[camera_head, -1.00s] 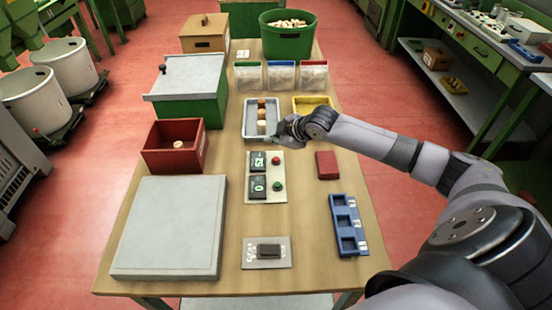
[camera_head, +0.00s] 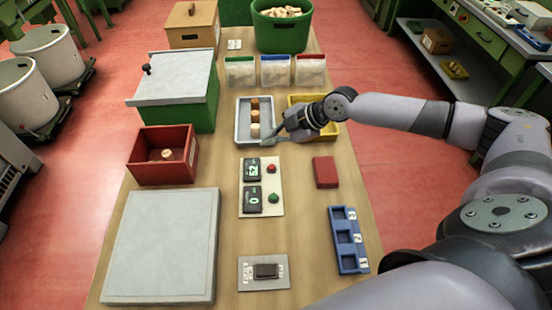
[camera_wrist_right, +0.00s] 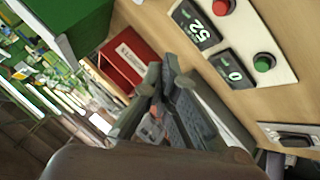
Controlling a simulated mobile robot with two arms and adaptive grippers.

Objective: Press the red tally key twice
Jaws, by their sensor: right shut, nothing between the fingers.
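The red tally key (camera_head: 271,169) is a round red button at the upper right of a pale panel (camera_head: 263,208). It also shows at the top of the right wrist view (camera_wrist_right: 221,6). A dark display (camera_head: 252,169) left of it shows two green digits, hard to read. My right gripper (camera_head: 270,139) is shut and empty, apart from the key and just beyond it, at the panel's far end. Its dark fingers (camera_wrist_right: 168,78) are together in the right wrist view. My left gripper is in neither view.
A green button (camera_head: 273,198) and a display reading 0 (camera_head: 252,199) are nearer on the panel. A grey tray (camera_head: 243,138) with corks and a yellow tray (camera_head: 330,136) lie beyond. A red block (camera_head: 326,172) and blue holder (camera_head: 347,240) are at right.

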